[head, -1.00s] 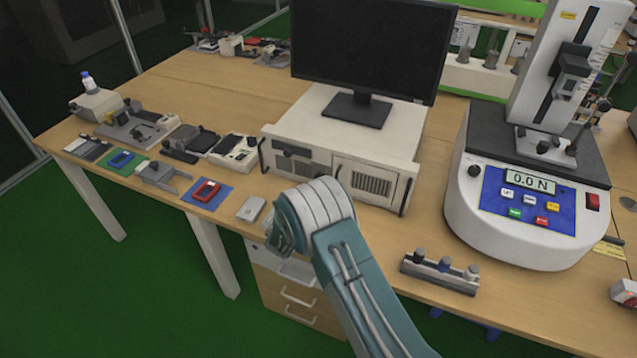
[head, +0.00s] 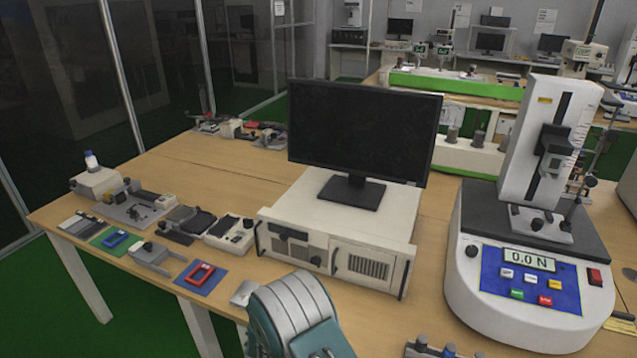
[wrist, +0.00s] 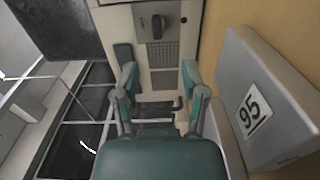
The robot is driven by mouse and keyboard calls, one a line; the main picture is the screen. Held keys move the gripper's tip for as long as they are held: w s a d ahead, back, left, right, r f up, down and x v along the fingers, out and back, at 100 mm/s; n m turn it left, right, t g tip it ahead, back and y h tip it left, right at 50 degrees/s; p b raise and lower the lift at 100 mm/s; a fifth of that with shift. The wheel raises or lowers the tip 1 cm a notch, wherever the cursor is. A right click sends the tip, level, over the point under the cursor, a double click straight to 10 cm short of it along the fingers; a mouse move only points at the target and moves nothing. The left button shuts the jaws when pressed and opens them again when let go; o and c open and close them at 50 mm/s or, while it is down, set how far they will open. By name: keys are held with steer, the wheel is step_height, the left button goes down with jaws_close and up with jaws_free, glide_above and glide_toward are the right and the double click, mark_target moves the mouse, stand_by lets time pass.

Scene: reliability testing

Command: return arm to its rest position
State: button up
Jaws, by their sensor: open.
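My arm (head: 295,318) shows at the bottom middle of the head view, a teal and white link in front of the white computer case. My gripper itself cannot be made out there. In the wrist view my gripper (wrist: 160,78) has its two teal fingers spread apart with nothing between them. Beyond the fingers is the front of the white case (wrist: 157,55), with a handle and vent.
A grey block marked 95 (wrist: 262,105) is close on the right in the wrist view. The monitor (head: 360,135) stands on the case (head: 335,232). The force tester (head: 525,255) is at right.

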steer(key=s+d+r+m+g+h, duration=0.3)
steer(key=s+d+r+m+g, duration=0.25)
steer(key=d+r, duration=0.5)
steer(key=s+d+r+m+g+h, duration=0.2)
steer(key=s+d+r+m+g, duration=0.3)
steer(key=d+r, duration=0.55)
steer(key=s+d+r+m+g+y, duration=0.1)
steer(key=s+d+r+g+y, duration=0.15)
steer(key=s, duration=0.35)
steer(key=s+d+r+m+g+y, duration=0.1)
steer(key=s+d+r+y, duration=0.1)
steer(key=s+d, duration=0.35)
steer(key=s+a+r+t+y, duration=0.1)
steer(key=s+a+y, duration=0.1)
steer(key=s, duration=0.4)
steer(key=s+a+r+m+t+y, duration=0.1)
steer(key=s+a+r+y, duration=0.1)
steer(key=s, duration=0.4)
steer(key=shift+a+t+y, duration=0.4)
steer(key=shift+a+y, duration=0.4)
steer(key=shift+y, duration=0.45)
